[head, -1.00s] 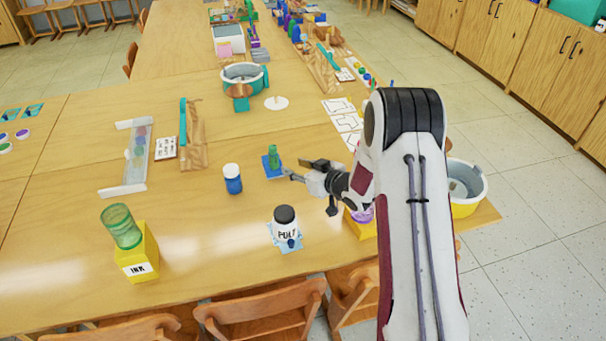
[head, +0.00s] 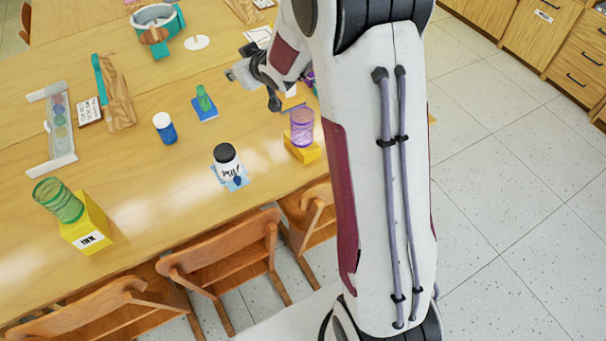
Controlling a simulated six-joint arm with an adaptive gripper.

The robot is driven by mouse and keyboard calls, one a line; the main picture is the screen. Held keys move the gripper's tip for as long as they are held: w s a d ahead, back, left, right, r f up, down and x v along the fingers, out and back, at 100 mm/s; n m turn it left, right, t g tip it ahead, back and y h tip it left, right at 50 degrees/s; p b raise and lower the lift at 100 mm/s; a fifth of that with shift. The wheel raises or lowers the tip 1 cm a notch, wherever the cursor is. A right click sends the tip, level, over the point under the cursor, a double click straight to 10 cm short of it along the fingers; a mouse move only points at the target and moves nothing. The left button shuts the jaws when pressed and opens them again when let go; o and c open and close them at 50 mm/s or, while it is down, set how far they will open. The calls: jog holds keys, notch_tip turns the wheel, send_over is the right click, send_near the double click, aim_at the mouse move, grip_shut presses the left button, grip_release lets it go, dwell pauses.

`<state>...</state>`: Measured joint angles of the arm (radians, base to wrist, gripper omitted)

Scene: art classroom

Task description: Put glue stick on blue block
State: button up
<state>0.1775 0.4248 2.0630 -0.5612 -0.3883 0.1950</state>
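A green glue stick (head: 203,97) stands upright on a flat blue block (head: 208,113) on the wooden table. My gripper (head: 238,63) is above and right of them in the head view, apart from both. Its fingers look spread, with nothing seen between them.
A blue jar with a white lid (head: 164,127) stands left of the block. A black-lidded bottle (head: 227,160), a purple cylinder on a yellow block (head: 302,150) and a green jar on a yellow INK block (head: 85,230) stand near the front edge. Chairs (head: 225,255) line that edge.

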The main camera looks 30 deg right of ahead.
jog(key=s+r+m+g+h, duration=0.1)
jog(key=s+r, duration=0.4)
jog(key=s, duration=0.4)
jog(key=s+r+m+g+h, duration=0.1)
jog(key=s+r+g+h, duration=0.1)
jog(key=s+r, duration=0.55)
jog(key=s+a+f+g+y, duration=0.1)
jog(key=s+a, duration=0.2)
jog(key=s, duration=1)
jog(key=s+a+f+m+g+y, duration=0.1)
jog(key=s+a, duration=0.2)
jog(key=s, duration=1)
jog(key=shift+f+g, duration=0.2)
jog(key=shift+g, duration=0.2)
jog(key=shift+a, duration=0.1)
